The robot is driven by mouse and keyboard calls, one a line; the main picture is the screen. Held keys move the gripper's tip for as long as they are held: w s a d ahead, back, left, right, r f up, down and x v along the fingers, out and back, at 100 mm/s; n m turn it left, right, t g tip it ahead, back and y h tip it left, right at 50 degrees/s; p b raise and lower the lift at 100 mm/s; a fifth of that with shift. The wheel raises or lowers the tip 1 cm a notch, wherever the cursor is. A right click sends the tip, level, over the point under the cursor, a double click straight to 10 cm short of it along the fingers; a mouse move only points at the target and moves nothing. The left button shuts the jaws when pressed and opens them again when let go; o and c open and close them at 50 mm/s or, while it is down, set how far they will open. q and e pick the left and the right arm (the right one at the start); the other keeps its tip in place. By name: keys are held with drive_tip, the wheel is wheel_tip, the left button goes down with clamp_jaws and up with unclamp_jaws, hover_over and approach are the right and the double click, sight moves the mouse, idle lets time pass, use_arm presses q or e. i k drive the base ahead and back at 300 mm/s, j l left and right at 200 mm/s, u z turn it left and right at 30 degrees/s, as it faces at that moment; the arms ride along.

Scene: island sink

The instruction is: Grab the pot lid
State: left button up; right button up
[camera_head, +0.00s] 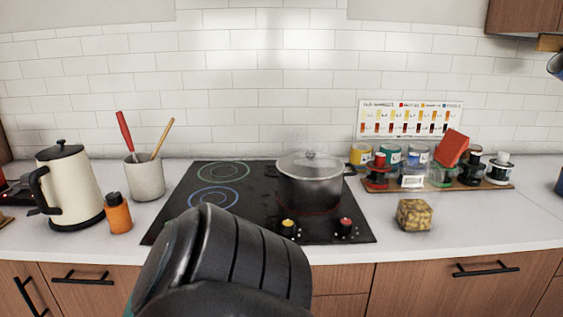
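A dark pot (311,189) stands on the right rear part of the black cooktop. Its pot lid (310,164) sits on top, a glass-looking lid with a small knob in the middle. A large dark rounded part of my own arm fills the lower middle of the view, in front of the cooktop and apart from the pot. No gripper fingers show, and I see nothing touching the lid.
The black cooktop (262,207) has two knobs at its front edge. A cream kettle (71,186), orange bottle (118,213) and utensil crock (145,177) stand left. A patterned cube (413,214) and a wooden tray (376,187) of jars are right. The right front counter is clear.

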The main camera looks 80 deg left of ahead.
sight(285, 164)
drive_tip(key=u, duration=2.3)
